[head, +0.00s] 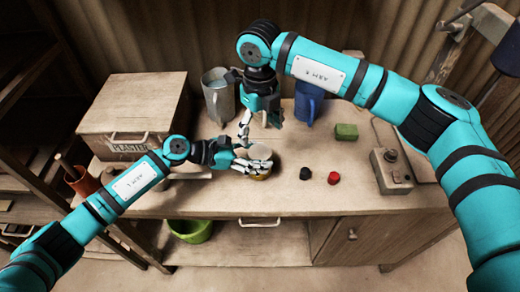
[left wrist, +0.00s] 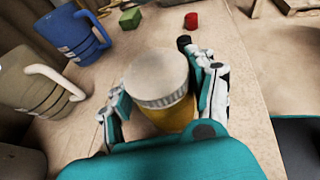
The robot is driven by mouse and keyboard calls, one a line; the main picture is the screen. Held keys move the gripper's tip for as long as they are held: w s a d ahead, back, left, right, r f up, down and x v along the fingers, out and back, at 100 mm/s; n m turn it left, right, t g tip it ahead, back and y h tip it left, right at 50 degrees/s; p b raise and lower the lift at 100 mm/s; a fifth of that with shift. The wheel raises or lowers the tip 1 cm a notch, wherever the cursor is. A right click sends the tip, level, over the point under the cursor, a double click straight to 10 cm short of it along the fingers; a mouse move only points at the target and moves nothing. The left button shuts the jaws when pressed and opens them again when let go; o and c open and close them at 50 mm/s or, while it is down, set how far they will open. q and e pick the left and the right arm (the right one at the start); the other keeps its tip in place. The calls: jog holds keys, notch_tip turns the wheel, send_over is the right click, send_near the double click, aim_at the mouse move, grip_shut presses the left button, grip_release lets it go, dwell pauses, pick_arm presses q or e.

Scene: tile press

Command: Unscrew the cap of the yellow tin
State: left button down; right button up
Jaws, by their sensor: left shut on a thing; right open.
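The yellow tin (left wrist: 170,117) stands on the workbench with its pale, ridged cap (left wrist: 158,75) on top. In the head view the tin (head: 260,176) is partly hidden by my left gripper (head: 256,166). That gripper is shut on the tin's body, one finger on each side, and it also shows in the left wrist view (left wrist: 163,105). My right gripper (head: 244,134) is open and empty, pointing down just above and behind the tin, apart from the cap. Part of the cap's edge is hidden by the fingers in the head view.
A grey mug (head: 219,100) and a blue mug (head: 308,102) stand behind. A green block (head: 346,132), a black knob (head: 305,173), a red knob (head: 333,178) and a switch box (head: 391,170) lie to the right. A plaster box (head: 133,105) stands at left. The front bench top is clear.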

aim_at(260, 152)
jog(key=m, duration=0.6)
jog(key=shift+f+m, duration=0.2)
jog(key=shift+m, duration=0.8)
notch_tip(260, 152, down, 8)
jog(key=shift+r, duration=0.2)
jog(key=c, duration=1.2)
jog(key=n, duration=0.6)
jog(key=shift+n, duration=0.4)
jog(key=shift+c, duration=0.2)
